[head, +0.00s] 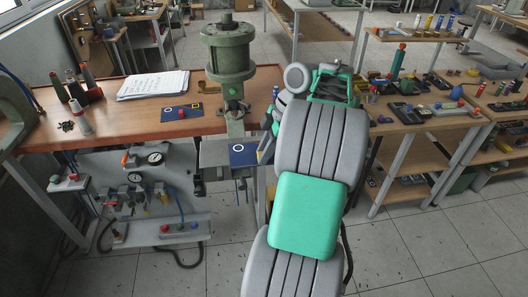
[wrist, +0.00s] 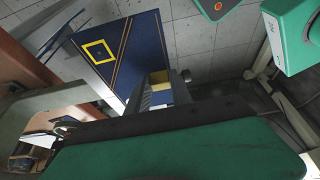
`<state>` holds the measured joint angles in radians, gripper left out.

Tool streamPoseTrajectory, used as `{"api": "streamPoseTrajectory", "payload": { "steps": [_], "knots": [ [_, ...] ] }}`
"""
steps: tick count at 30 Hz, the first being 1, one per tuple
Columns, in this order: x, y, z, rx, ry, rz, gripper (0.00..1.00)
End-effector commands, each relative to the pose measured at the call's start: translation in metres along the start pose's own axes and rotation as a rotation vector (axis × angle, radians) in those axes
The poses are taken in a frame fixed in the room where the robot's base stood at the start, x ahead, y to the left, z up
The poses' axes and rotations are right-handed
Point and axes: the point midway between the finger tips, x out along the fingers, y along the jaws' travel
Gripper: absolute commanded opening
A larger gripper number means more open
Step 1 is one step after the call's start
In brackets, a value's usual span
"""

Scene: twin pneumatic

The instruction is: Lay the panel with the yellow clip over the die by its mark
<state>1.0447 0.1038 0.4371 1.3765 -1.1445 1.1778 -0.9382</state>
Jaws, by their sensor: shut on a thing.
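My gripper (wrist: 152,92) is shut on the yellow clip (wrist: 158,92) of a dark blue panel (wrist: 145,45). In the wrist view this panel bears a yellow square outline and diagonal stripes. In the head view a dark blue panel (head: 243,155) with a pale mark hangs beside the green press (head: 228,55), at the right end of a grey plate (head: 213,152). My arm hides most of my gripper there. I cannot clearly make out the die or whether the panel touches it. Another blue panel (head: 170,115) with a red clip (head: 182,113) lies on the bench.
The wooden bench (head: 130,120) carries papers (head: 153,85) and several bottles left of the press. A panel of gauges and valves (head: 150,190) stands below it. Wooden shelves (head: 400,125) with parts stand right of my arm.

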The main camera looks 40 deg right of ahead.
Motion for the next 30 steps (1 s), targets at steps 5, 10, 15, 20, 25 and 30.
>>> {"api": "streamPoseTrajectory", "payload": {
  "steps": [5, 10, 15, 20, 25, 30],
  "knots": [
    [0.0026, 0.0000, 0.0011, 0.000, 0.000, 0.000, 0.00],
    [0.0045, 0.0000, 0.0018, 0.000, 0.000, 0.000, 0.00],
    [0.0043, 0.0000, 0.0018, 0.000, 0.000, 0.000, 0.36],
    [0.0043, 0.0000, 0.0018, 0.000, 0.000, 0.000, 0.49],
    [0.0043, 0.0000, 0.0018, 0.000, 0.000, 0.000, 0.52],
    [-0.0023, 0.0003, 0.0012, 0.000, 0.000, 0.001, 0.52]
  ]
}}
